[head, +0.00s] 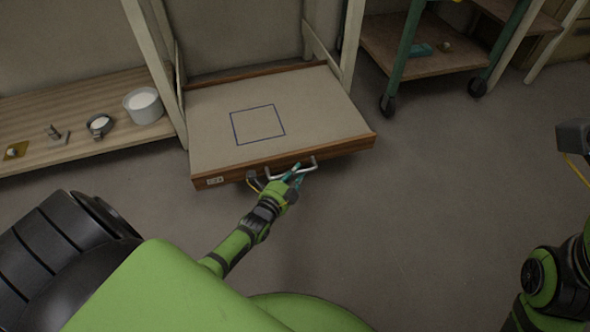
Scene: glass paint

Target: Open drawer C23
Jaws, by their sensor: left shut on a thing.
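The drawer (310,110) is a wide, shallow wooden one with a pale flat surface, brown edges and a blue square outline on it. It stands out in front of pale wooden posts. A small white label (215,181) sits at the left of its front; its letters are too small to read surely. A metal bar handle (311,166) is on the front.
A low wooden shelf (75,92) at the left holds a white-filled pot (143,105), a small round container (99,124) and small items. A green-legged wheeled cart (400,55) stands behind right. The floor (440,200) right of the drawer is clear.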

